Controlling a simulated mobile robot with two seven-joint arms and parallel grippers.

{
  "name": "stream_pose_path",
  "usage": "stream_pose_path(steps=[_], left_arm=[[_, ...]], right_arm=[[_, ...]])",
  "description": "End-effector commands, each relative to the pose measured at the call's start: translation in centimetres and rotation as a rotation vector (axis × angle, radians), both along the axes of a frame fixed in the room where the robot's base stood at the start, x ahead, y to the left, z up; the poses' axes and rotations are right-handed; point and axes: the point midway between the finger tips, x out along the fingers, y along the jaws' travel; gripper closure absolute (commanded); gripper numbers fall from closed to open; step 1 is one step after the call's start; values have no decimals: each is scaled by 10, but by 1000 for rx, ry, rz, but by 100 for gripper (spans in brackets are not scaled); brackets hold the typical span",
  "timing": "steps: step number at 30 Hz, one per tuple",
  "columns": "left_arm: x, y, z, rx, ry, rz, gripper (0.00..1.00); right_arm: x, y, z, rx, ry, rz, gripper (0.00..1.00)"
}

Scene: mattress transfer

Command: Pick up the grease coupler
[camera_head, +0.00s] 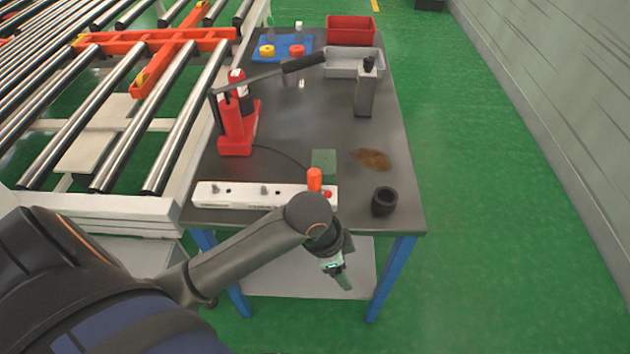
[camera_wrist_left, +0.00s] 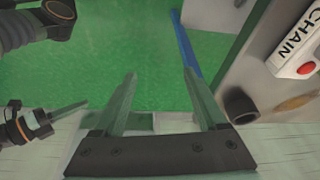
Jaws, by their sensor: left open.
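I cannot tell for sure which thing is the grease coupler. A small dark hollow cylinder (camera_head: 384,201) stands near the front right corner of the grey table; it also shows in the left wrist view (camera_wrist_left: 240,106). My left gripper (camera_head: 345,284) is in front of the table's front edge, apart from the cylinder. In the left wrist view the left gripper (camera_wrist_left: 160,73) is open, with nothing between its fingers. My right gripper (camera_wrist_left: 68,109) shows at the left of that view, its jaws unclear; it is not in the head view.
A white block (camera_head: 235,194) lies along the table's front, with an orange-topped item (camera_head: 314,179) beside it. A red lever tool (camera_head: 238,125), a grey upright container (camera_head: 365,90), a grey tray (camera_head: 352,62) and a red bin (camera_head: 351,29) stand farther back. A roller conveyor (camera_head: 110,100) borders the left.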

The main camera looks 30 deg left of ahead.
Motion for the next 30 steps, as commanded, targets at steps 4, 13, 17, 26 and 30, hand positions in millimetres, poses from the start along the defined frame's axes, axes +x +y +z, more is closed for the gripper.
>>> stream_pose_path(steps=[4,13,17,26,30], left_arm=[[42,17,15,87,20,-175,26],[111,93,78,234,118,-338,26],[128,123,109,252,148,-345,26],[138,153,136,248,176,-341,26],[137,153,112,247,179,-341,26]], right_arm=[[0,0,0,0,0,0,100],[0,1,0,0,1,1,100],[0,1,0,1,1,0,100],[0,1,0,1,1,0,100],[0,1,-1,1,1,0,100]])
